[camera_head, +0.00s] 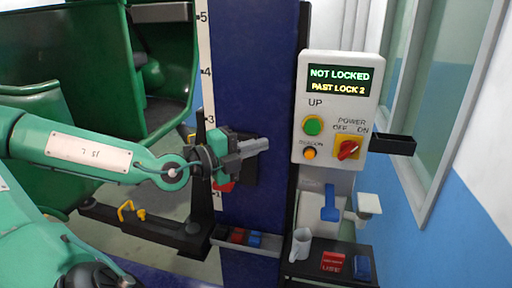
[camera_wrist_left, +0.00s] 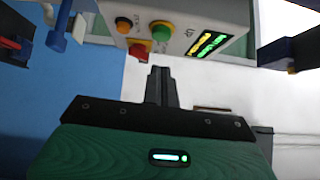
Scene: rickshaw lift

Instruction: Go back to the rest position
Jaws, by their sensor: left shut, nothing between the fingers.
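My left gripper (camera_head: 264,144) is shut and empty, in front of the blue column (camera_head: 255,60) and left of the control box. Its closed fingers also show in the left wrist view (camera_wrist_left: 161,72). The grey control box (camera_head: 338,75) has a display (camera_head: 338,82) reading "NOT LOCKED" and "PAST LOCK 2". Below it are a green UP button (camera_head: 313,125), an orange beacon button (camera_head: 310,153) and a red power knob (camera_head: 348,150). The box appears upside down in the left wrist view (camera_wrist_left: 185,15). My right gripper is not in view.
A green rickshaw (camera_head: 95,60) stands at the left beside the scale strip (camera_head: 205,50). A black lift arm (camera_head: 150,225) with a yellow hook (camera_head: 128,212) is low left. A window is at right.

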